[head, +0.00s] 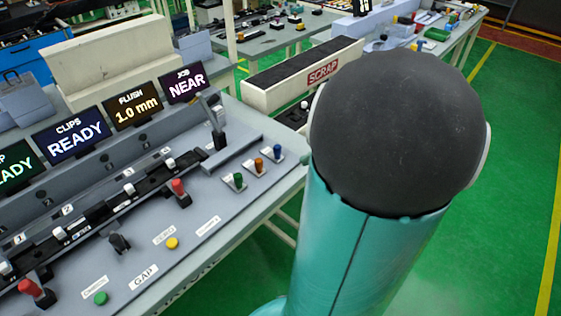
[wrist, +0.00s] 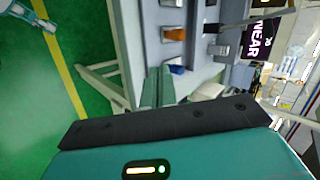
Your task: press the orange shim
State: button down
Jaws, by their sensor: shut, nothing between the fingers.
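The orange shim (head: 259,164) stands upright on a small pale base near the right end of the grey bench panel in the head view. It is between the green shim (head: 238,180) and the blue shim (head: 277,151). In the wrist view, which is turned sideways, the orange shim (wrist: 175,34) lies beyond the fingertips, apart from them. The blue shim (wrist: 177,69) shows right beside the fingertips; I cannot tell if they touch it. My gripper (wrist: 160,72) is shut and empty. It does not show in the head view, where my arm fills the right side.
A cream SCRAP bin (head: 300,80) stands behind the panel's right end. A black lever (head: 217,135) rises left of the shims. Red-topped levers, a yellow button (head: 172,243) and a green button (head: 100,298) lie further left. Displays (head: 185,85) stand along the back.

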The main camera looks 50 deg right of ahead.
send_near(263, 169)
notch_tip(263, 169, down, 3)
jog(key=shift+w+a, duration=0.15)
jog(key=shift+a, duration=0.05)
jog(key=w, duration=0.2)
jog(key=shift+w+a, duration=0.35)
jog(key=shift+a, duration=0.05)
jog(key=shift+w+a+r, duration=0.1)
jog(key=shift+w+a, duration=0.05)
jog(key=shift+w, duration=0.4)
